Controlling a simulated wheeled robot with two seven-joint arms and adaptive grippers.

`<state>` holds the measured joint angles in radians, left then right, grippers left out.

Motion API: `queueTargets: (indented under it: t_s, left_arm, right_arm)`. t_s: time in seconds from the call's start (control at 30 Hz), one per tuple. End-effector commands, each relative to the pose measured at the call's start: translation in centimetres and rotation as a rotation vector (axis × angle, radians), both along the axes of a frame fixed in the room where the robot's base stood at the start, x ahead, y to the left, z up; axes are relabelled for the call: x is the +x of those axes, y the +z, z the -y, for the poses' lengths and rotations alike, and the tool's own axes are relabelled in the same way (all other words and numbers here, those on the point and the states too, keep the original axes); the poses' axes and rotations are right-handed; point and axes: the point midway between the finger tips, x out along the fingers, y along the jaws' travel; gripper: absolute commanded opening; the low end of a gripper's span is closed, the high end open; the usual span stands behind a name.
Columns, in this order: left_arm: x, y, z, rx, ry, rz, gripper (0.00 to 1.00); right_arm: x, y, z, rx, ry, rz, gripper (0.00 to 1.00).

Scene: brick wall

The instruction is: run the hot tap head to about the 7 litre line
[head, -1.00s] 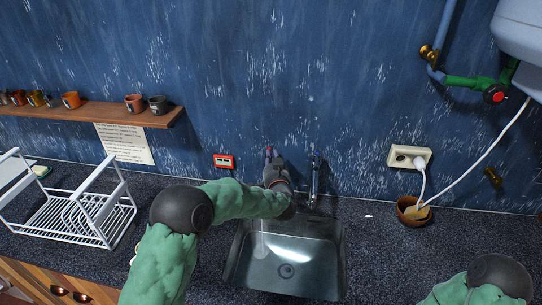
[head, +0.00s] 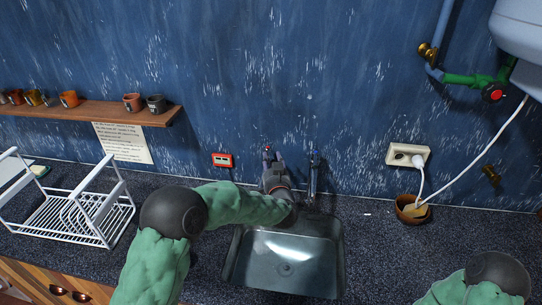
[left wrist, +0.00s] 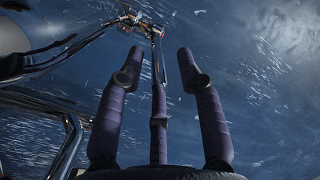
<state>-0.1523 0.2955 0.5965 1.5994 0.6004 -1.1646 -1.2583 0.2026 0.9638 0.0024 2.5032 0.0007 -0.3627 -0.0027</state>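The tap (head: 314,175) stands at the back of the steel sink (head: 285,285). A small red-marked tap head (head: 267,148) shows at the wall just beyond my left gripper's fingertips. My left gripper (head: 273,157) reaches over the sink from the left, beside the tap. In the left wrist view the gripper (left wrist: 160,60) has its fingers spread, with nothing between them that I can make out. The tap head (left wrist: 130,18) is beyond the fingertips there, slightly left. I cannot tell whether a finger touches it. No litre line is readable. My right gripper is out of view.
A red-framed box (head: 222,160) is on the wall left of the tap. A white dish rack (head: 85,212) stands on the left counter. A shelf (head: 100,112) holds several mugs above a note (head: 123,143). A wooden bowl (head: 411,209) and socket (head: 408,155) are right.

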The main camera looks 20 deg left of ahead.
Motion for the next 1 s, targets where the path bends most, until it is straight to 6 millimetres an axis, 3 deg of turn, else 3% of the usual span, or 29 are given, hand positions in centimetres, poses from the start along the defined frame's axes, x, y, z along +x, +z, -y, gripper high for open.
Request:
queueTargets:
  t_s: [0.2, 0.4, 0.83, 0.87, 0.97, 1.0]
  left_arm:
    - [-4.1, 0.1, 2.0, 0.000, -0.002, 0.002, 0.36]
    - [-6.6, 0.2, 3.0, 0.001, 0.000, 0.004, 0.36]
    - [-7.7, 0.1, 3.4, 0.000, 0.001, 0.004, 0.36]
    - [-7.7, 0.1, 3.4, 0.000, 0.001, 0.004, 0.33]
    - [-7.7, 0.1, 3.4, -0.013, 0.001, 0.010, 0.05]
    - [-7.7, 0.0, 3.4, -0.030, 0.001, 0.017, 0.00]
  right_arm:
    - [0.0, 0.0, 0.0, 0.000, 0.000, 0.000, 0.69]
    - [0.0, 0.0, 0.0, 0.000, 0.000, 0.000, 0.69]
    - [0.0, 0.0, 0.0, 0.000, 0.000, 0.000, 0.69]
    - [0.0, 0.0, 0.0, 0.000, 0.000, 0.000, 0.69]
    - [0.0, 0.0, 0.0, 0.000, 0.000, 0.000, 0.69]
    - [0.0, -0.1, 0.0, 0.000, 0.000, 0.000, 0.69]
